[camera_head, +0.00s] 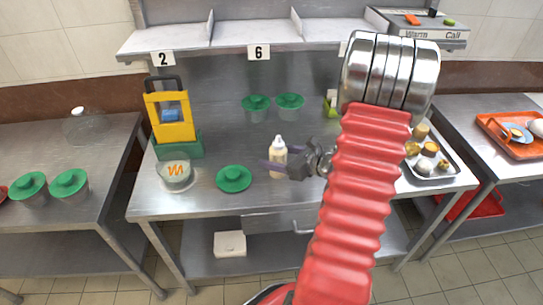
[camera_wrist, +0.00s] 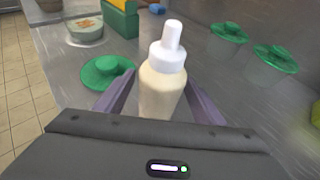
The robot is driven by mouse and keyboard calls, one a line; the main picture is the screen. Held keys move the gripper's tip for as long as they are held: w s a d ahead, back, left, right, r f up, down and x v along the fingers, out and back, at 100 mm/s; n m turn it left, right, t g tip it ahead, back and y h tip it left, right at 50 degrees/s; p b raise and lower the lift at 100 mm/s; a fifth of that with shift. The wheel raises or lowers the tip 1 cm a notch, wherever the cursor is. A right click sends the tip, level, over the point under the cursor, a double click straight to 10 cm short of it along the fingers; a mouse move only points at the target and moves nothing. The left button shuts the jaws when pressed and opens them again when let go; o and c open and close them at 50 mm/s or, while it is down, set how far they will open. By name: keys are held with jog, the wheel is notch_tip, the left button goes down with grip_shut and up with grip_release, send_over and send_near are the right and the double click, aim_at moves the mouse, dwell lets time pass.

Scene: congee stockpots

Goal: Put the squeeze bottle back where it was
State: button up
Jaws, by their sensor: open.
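The squeeze bottle (camera_head: 278,158) has a cream body and a white nozzle cap. It stands upright on the steel table (camera_head: 225,207), right of a flat green lid. My gripper (camera_head: 276,163) is open around it, with one purple finger on each side. In the wrist view the bottle (camera_wrist: 163,85) stands between the two fingers of my gripper (camera_wrist: 160,95). The lower part of the bottle is hidden behind my gripper's body there. I cannot tell whether either finger touches it.
A green lid (camera_head: 234,179) lies close left of the bottle. A round container (camera_head: 176,175) and a yellow-green caddy (camera_head: 172,120) stand farther left. Two green-lidded tubs (camera_head: 257,107) are behind. A tray of small items (camera_head: 436,160) is at right. A shelf (camera_head: 230,36) overhangs the back.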

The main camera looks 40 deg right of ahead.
aim_at(285, 159)
jog(key=v, duration=0.9)
jog(key=shift+s, duration=0.25)
dwell(0.5)
jog(key=s+a+f+n+g, duration=0.1)
jog(key=a+n, duration=0.1)
jog(key=s+a+f+n+g+y, duration=0.2)
jog(key=a+n, duration=0.1)
jog(key=shift+s+a+n, duration=0.3)
jog(key=shift+s+a, duration=0.05)
jog(key=shift+s, duration=0.05)
jog(key=s+a+r+n+g, duration=0.25)
jog(key=a+n+g, duration=0.35)
jog(key=a+n, duration=0.45)
jog(key=s+a+r+n+t+h, duration=0.1)
jog(key=a+r+n+h, duration=0.3)
jog(key=a+r+n, duration=1.1)
jog(key=a+n, duration=0.1)
jog(key=n, duration=0.1)
jog(key=shift+r+n+h, duration=0.3)
jog(key=shift+n, duration=0.05)
